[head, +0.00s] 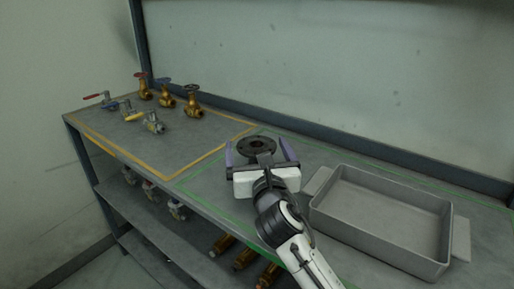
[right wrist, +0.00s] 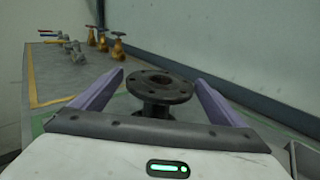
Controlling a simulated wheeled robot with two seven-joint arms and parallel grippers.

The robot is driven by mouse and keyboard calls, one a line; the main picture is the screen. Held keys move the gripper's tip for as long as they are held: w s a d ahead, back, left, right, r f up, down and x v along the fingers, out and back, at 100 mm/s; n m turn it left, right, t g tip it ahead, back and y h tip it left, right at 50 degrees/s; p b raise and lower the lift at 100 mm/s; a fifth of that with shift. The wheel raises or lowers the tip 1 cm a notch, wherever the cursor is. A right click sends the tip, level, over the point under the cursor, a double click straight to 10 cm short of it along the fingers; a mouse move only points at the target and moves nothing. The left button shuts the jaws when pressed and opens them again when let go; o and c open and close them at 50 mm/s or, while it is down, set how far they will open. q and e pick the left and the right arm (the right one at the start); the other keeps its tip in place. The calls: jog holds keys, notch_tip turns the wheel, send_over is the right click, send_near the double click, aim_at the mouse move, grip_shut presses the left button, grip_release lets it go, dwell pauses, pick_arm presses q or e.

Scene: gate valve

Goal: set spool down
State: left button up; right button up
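The spool (head: 257,146) is a dark, flanged piece with a bolt-hole ring and a centre bore. It stands upright at the bench's middle, inside the green outline, and its flange and neck show in the right wrist view (right wrist: 161,86). My right gripper (head: 259,152) reaches in from the front with its purple fingers spread, one on each side of the spool. In the right wrist view the fingers (right wrist: 160,78) look clear of the flange, with narrow gaps. The spool's base is hidden behind the gripper body. My left gripper is out of view.
A grey open tray (head: 330,222) stands close right of my right arm. Several brass valves (head: 193,103) and smaller valves (head: 153,122) stand inside the yellow outline at the left. A wall rises behind the bench (head: 215,185). Lower shelves hold more fittings.

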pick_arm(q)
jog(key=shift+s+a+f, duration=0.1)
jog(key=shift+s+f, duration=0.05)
pick_arm(e)
jog(key=shift+s+r, duration=0.1)
pick_arm(q)
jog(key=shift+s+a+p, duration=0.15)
jog(key=shift+p, duration=0.2)
pick_arm(e)
jog(key=s, duration=0.4)
jog(key=s+d, duration=0.1)
jog(key=s, duration=0.2)
jog(key=s+d, duration=0.1)
jog(key=s, duration=0.3)
jog(key=shift+s, duration=0.35)
